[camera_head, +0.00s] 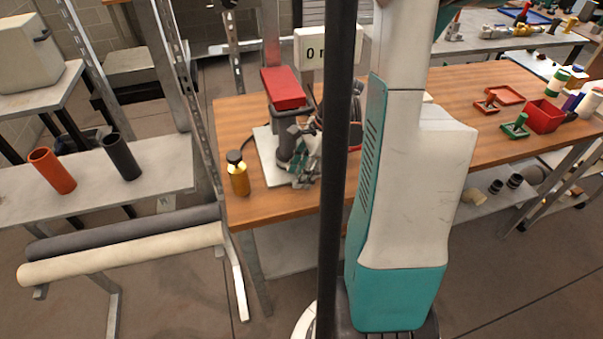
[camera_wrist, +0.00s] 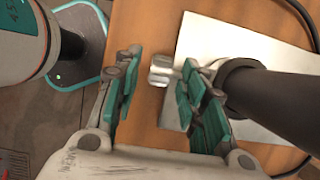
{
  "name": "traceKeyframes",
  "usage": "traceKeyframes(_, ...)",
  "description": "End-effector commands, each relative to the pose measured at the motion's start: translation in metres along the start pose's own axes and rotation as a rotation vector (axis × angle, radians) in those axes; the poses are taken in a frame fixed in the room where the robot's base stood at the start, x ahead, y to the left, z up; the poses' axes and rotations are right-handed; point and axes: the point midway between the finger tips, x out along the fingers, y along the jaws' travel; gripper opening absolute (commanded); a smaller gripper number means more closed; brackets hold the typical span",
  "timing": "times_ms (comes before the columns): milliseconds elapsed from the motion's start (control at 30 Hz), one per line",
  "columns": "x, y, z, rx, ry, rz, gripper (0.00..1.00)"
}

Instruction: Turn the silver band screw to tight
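The silver band screw (camera_wrist: 160,70) shows in the wrist view as a small winged metal piece. It sticks out from beside a dark pipe (camera_wrist: 275,100) with a thicker black collar. My gripper (camera_wrist: 159,64) is open, with one teal-padded finger on each side of the screw; I cannot tell whether either finger touches it. In the head view my gripper (camera_head: 306,172) is beside the dark upright fixture (camera_head: 287,148) on a white base plate (camera_head: 268,165). The screw cannot be made out there. My right finger partly covers the band area in the wrist view.
A red box (camera_head: 283,88) is behind the fixture. A white display (camera_head: 313,46) is partly hidden by a black post. A dark cable (camera_wrist: 304,22) curves past the plate.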

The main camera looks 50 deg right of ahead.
Motion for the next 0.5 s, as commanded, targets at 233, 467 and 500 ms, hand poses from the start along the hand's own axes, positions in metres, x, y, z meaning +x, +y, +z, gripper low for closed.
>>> traceKeyframes(233,-0.0004,0.0000,0.0002,0.000,0.000,0.000,0.25)
traceKeyframes(467,-0.0004,0.0000,0.0001,0.000,0.000,0.000,0.00)
traceKeyframes(500,-0.0003,0.0000,0.0000,0.000,-0.001,0.000,0.00)
